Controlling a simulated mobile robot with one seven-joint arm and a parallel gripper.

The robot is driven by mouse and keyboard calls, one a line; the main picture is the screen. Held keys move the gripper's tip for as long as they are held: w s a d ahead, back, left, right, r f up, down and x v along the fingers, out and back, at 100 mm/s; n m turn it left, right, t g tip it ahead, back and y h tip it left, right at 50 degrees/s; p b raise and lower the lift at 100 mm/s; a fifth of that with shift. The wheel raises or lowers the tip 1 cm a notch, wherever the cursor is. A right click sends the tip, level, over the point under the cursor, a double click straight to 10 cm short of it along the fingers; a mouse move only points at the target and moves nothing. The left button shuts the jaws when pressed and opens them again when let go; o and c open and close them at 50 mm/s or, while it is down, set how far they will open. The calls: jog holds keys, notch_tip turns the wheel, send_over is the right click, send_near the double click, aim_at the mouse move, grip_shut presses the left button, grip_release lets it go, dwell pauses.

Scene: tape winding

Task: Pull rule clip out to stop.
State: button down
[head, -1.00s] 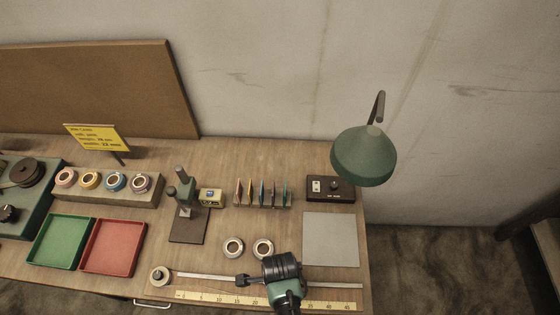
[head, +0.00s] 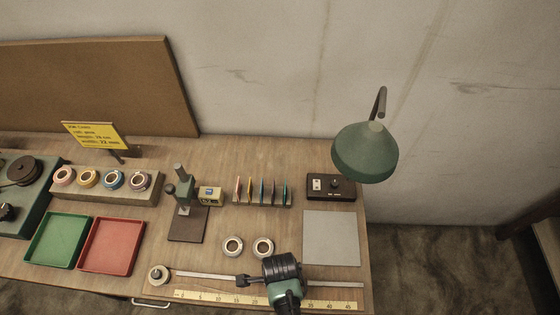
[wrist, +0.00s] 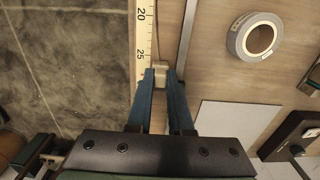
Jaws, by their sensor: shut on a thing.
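The yellow rule (head: 210,297) lies along the front edge of the bench, with a thin metal rail (head: 205,275) running parallel behind it. In the wrist view my gripper (wrist: 160,76) is shut on the small pale rule clip (wrist: 159,72), close to the 25 mark of the rule (wrist: 146,45). The blue fingers hide part of the clip. In the head view the clip is hidden by the gripper.
A round knob (head: 159,275) sits at the rail's left end. Two tape rolls (head: 233,246) lie behind the rail. A grey mat (head: 331,238) lies right of them. Red (head: 139,256) and green (head: 83,247) trays stand left. The rail right of my gripper looks clear.

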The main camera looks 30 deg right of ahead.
jog(key=c, duration=0.8)
grip_release()
jog(key=shift+o, duration=0.6)
jog(key=shift+o, duration=1.2)
notch_tip(320, 180, up, 7)
jog(key=p, duration=0.7)
